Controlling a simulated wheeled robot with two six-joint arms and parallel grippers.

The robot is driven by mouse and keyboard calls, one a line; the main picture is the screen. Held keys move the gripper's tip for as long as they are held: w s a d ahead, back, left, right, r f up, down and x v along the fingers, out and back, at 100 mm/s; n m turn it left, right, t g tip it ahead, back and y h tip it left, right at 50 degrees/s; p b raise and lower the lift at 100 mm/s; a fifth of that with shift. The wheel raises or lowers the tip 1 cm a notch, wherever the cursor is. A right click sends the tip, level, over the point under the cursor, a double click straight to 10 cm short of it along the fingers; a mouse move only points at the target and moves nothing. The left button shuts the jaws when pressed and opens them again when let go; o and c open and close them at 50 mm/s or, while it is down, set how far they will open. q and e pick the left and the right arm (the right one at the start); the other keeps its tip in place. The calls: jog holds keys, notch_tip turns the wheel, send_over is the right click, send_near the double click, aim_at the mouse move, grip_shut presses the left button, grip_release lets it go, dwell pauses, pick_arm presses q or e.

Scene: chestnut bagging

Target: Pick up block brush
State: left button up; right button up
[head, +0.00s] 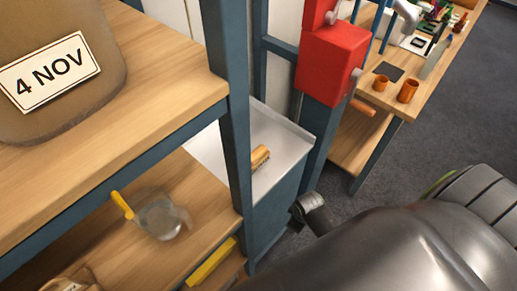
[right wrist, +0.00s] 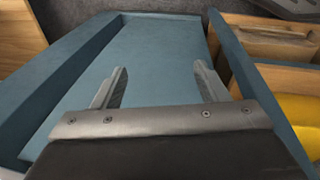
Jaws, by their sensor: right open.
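The block brush (head: 260,157) is a small wooden block with darker marks on it. It lies on the pale grey top (head: 285,135) of a blue cabinet, just right of a blue shelf post, in the head view. It does not show in the right wrist view. My right gripper (right wrist: 158,88) is open and empty in the right wrist view, with its fingers spread in front of a flat blue panel. My left gripper is not in view.
A blue post (head: 228,130) of the wooden shelf stands close left of the brush. A red box (head: 328,62) on a blue post stands to its right. A clear scoop with a yellow handle (head: 121,205) lies on the lower shelf. Blue frame edges flank the right gripper.

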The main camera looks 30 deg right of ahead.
jog(key=w+a+r+n+p, duration=0.25)
jog(key=w+r, duration=0.45)
jog(key=r, duration=0.4)
pick_arm(q)
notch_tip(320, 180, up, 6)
jog(key=p, duration=0.2)
pick_arm(e)
jog(key=n+g+y, duration=0.1)
jog(key=n+g, duration=0.1)
jog(key=n, duration=1.3)
send_near(257, 152)
jog(key=b, duration=0.3)
jog(key=f+b, duration=0.1)
jog(key=b, duration=0.1)
jog(key=shift+s+a+f+b, duration=0.1)
jog(key=shift+a+f+b, duration=0.2)
jog(key=shift+f+b, duration=0.1)
notch_tip(257, 152, down, 5)
jog(key=shift+r+p, duration=0.2)
jog(key=shift+p, duration=0.2)
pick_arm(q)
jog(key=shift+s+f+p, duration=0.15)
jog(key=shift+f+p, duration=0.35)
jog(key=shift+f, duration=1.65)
pick_arm(e)
jog(key=shift+d+f, duration=0.15)
jog(key=shift+f, duration=1.25)
jog(key=shift+d+f, duration=0.1)
jog(key=shift+f, duration=1.3)
